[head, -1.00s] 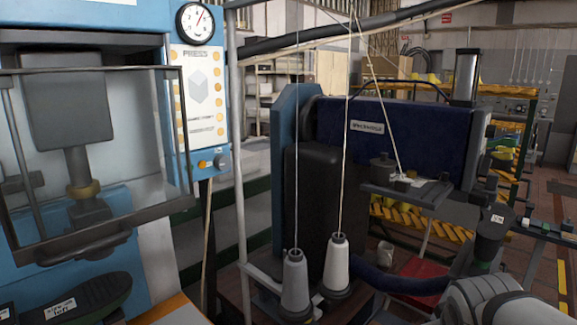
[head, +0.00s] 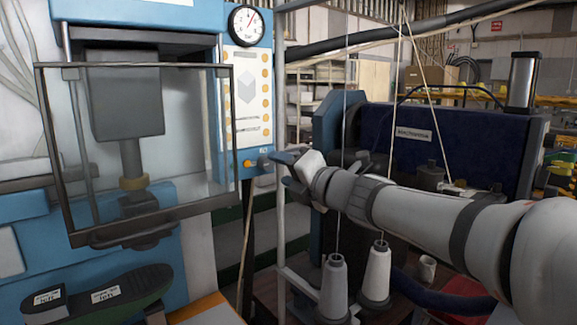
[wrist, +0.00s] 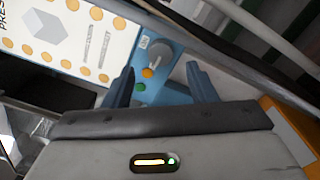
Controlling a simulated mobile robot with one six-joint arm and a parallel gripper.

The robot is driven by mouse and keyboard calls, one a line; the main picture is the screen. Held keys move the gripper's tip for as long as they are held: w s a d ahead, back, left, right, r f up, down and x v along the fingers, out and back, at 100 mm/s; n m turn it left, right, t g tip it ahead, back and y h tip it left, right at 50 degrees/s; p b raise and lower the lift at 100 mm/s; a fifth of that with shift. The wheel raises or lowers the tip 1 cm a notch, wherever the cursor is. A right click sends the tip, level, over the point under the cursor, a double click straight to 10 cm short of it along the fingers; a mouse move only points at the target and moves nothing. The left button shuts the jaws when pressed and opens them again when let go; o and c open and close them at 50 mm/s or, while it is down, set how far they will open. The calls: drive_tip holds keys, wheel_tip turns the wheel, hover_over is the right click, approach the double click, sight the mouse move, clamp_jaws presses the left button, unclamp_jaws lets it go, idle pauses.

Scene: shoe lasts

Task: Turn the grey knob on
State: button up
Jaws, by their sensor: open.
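The grey knob (wrist: 160,52) sits on the blue control strip of the press, just beyond my fingertips in the wrist view. An orange button and a green button lie below it there. In the head view the knob (head: 263,161) is at the lower right of the press panel, right of the orange button. My gripper (head: 284,168) is open and close to the right of the knob in the head view. In the wrist view my gripper (wrist: 161,80) has its two fingers apart with nothing between them. I cannot see any contact with the knob.
A white pole (head: 281,120) stands close by my gripper. A clear guard (head: 205,140) covers the press at the left, with a dark shoe (head: 120,292) below.

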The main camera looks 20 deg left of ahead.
sight(268, 164)
drive_tip(key=shift+x, duration=2.15)
drive_tip(key=shift+c, duration=0.4)
drive_tip(key=c, duration=0.9)
